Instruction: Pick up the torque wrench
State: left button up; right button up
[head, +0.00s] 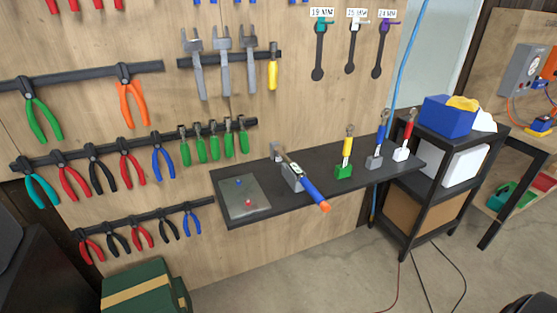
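The torque wrench appears to be the long tool with a blue and orange handle (311,191) on the dark wall shelf (275,205). It lies tilted in a grey holder (291,178), with its metal head toward the wall and its orange end sticking out past the shelf's front edge. Neither of my grippers is in view, and nothing touches the tool.
Left of it a grey plate (243,199) lies on the shelf. To the right stand upright yellow (347,147), blue (382,129) and red (408,130) handled tools in blocks. Pliers hang on the wall. A black cart (437,185) stands right; floor in front is mostly clear.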

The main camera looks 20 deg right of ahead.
aim_at(317, 197)
jog(key=u, duration=1)
jog(key=i, duration=0.4)
jog(key=z, duration=1)
